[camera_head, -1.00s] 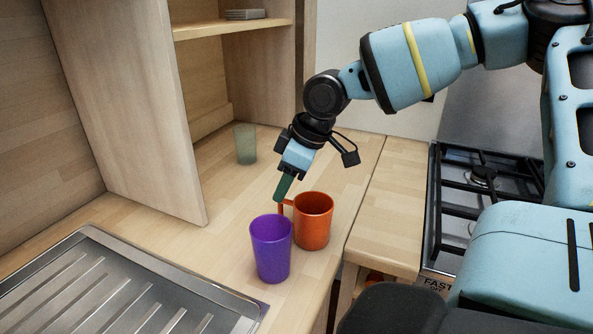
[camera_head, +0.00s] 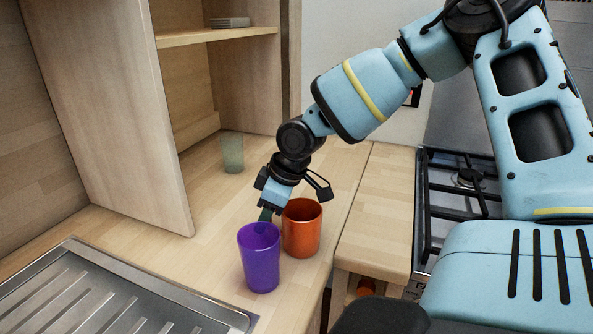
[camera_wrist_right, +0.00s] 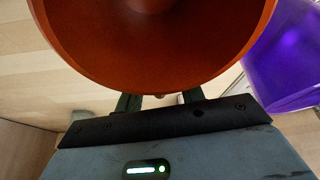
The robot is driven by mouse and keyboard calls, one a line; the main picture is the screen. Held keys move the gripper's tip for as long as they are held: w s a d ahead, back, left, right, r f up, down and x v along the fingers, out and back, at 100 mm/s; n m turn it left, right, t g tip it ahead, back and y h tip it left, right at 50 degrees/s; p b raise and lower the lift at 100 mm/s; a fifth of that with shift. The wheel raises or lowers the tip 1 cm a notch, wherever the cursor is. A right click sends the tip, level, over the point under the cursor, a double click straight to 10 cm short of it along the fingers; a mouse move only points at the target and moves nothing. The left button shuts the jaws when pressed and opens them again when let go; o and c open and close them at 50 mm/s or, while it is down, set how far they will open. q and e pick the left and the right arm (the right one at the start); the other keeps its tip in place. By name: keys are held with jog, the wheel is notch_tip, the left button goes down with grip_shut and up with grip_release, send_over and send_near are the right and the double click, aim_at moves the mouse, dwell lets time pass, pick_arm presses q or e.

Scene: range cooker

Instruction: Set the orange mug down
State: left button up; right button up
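The orange mug (camera_head: 302,236) stands upright on the wooden counter, just behind and right of the purple cup (camera_head: 259,262). My right gripper (camera_head: 265,214) points down at the mug's handle side, its fingertips partly hidden behind the purple cup. In the right wrist view the mug's open mouth (camera_wrist_right: 155,50) fills the top. My left gripper is not in view.
A translucent green glass (camera_head: 232,154) stands further back. A steel sink drainer (camera_head: 95,300) lies at the lower left. An open wooden cabinet (camera_head: 185,100) rises at the back left. A gas hob (camera_head: 440,195) is at the right. The counter right of the mug is clear.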

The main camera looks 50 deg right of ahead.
jog(key=shift+w+a+f, duration=0.1)
jog(key=shift+f, duration=0.25)
grip_shut()
jog(key=shift+r, duration=0.1)
notch_tip(320, 180, up, 10)
jog(key=shift+p, duration=0.35)
dwell(0.4)
